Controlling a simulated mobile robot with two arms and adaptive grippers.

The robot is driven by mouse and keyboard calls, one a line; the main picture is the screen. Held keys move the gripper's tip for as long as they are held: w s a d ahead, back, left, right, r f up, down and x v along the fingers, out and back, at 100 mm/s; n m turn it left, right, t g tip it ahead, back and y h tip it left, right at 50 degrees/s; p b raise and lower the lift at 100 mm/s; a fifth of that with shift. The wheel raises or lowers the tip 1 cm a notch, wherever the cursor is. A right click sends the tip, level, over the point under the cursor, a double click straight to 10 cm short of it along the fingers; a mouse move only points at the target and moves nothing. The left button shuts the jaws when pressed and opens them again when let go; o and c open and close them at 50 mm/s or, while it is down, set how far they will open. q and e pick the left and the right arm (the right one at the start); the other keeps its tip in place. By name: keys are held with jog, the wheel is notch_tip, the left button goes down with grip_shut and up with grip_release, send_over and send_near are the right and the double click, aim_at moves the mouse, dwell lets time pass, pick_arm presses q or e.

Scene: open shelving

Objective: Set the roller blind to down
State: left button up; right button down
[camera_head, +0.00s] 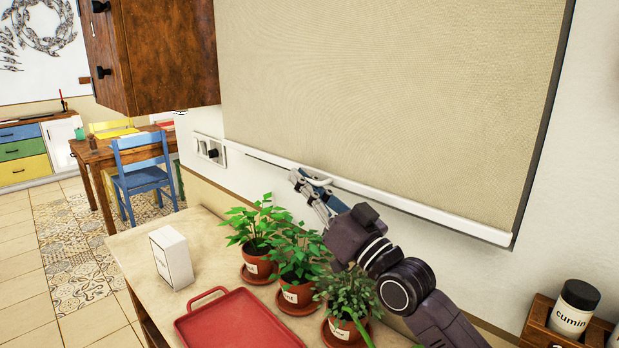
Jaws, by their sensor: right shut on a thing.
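The roller blind (390,85) is a beige woven sheet that fills the upper middle and right of the head view. A white bottom bar (440,220) runs along its lower edge, close to the lower end of the dark frame edge at right. The top of the blind is out of view. My right gripper (312,186) is at the bottom bar, left of its middle, shut on the small pull handle (319,181) there. The fingers partly hide the handle. My left gripper is not in view.
Several potted plants (299,294) stand on the counter below my right arm. A wooden rack with a cumin jar (573,309) is at right. A wooden cabinet (165,55) hangs left of the blind.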

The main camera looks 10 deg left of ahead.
aim_at(304, 129)
jog(key=c, duration=2.4)
grip_release()
jog(key=shift+w+d, duration=0.1)
notch_tip(304, 129, up, 10)
